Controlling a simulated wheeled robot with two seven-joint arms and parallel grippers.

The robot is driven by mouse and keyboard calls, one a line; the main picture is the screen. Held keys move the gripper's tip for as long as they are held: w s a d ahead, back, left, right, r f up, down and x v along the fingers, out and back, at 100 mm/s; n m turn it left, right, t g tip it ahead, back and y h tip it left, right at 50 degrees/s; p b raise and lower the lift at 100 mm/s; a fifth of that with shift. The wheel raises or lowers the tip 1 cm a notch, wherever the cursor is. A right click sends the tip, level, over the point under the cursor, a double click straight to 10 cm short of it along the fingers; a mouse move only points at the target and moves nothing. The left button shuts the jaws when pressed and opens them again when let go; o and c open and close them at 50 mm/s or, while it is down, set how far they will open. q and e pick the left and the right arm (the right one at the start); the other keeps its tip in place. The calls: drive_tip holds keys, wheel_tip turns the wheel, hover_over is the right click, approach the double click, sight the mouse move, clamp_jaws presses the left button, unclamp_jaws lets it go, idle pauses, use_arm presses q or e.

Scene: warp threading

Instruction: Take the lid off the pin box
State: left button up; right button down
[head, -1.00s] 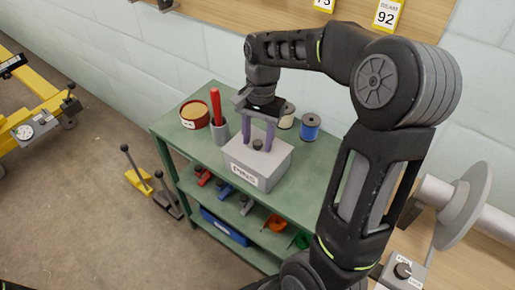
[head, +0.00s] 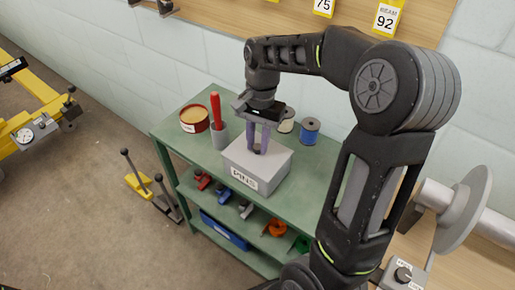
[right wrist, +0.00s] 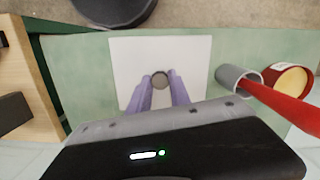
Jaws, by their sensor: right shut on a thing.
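The grey pin box (head: 247,179), labelled PINS, stands on the green cart top with its light grey lid (head: 273,160) on it. The lid also shows from above in the right wrist view (right wrist: 190,60). My right gripper (head: 259,149) points down over the lid, its purple fingers shut on the lid's dark round knob (right wrist: 160,80). The knob sits between the fingertips in the right wrist view. I see no clear gap between lid and box. My left gripper is not in view.
A grey cup (head: 220,137) with a red-handled tool (head: 215,108) and a red tin (head: 194,118) stand left of the box. A blue spool (head: 310,131) stands to its right. The cart top (head: 313,165) is bare at front right.

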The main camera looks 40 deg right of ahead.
sight(257, 146)
wheel_tip(257, 146, up, 7)
wheel_tip(257, 146, up, 3)
drive_tip(key=shift+p, duration=0.75)
